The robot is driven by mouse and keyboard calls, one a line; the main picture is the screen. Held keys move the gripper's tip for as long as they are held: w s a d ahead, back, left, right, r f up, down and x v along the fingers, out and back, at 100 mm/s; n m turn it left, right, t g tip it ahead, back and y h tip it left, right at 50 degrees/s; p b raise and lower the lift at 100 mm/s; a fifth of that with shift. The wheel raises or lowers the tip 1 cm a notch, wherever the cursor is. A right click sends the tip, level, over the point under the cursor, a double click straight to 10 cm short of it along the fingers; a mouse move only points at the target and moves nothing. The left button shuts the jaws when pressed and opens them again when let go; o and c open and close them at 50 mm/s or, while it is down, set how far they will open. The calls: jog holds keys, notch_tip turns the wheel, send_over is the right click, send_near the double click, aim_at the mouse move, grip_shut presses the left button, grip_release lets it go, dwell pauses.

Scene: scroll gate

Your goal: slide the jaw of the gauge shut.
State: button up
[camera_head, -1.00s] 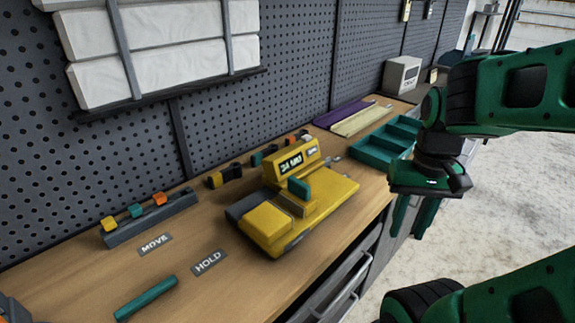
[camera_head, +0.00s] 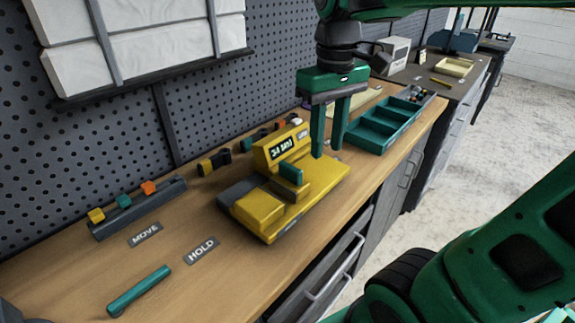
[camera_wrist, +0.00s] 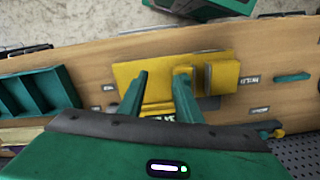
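The gauge (camera_head: 325,186) is a yellow device on the wooden bench, with a dark display on a raised housing (camera_head: 279,147). A teal tab (camera_head: 291,172) stands on its middle slide. A yellow block (camera_head: 258,208) sits at its left end, and a narrow gap shows between block and slide in the wrist view (camera_wrist: 204,78). My gripper (camera_head: 327,152) points down, fingers apart and empty, over the right part of the gauge, right of the tab. In the wrist view its fingers (camera_wrist: 160,85) overlap the gauge; the teal tab is not clearly seen there. I cannot tell the fingertips' exact height.
MOVE (camera_head: 145,234) and HOLD (camera_head: 202,250) labels lie left of the gauge, near a teal bar (camera_head: 139,291) and a grey rack (camera_head: 137,206) with coloured knobs. A teal tray (camera_head: 376,130) stands to the right. The pegboard wall is behind; the bench's front edge is close.

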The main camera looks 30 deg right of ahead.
aim_at(290, 166)
jog(key=w+a+r+n, duration=0.3)
jog(key=a+r, duration=0.1)
jog(key=a, duration=0.3)
jog(key=f, duration=1)
jog(key=shift+d+f, duration=0.2)
jog(key=shift+f, duration=0.15)
grip_shut()
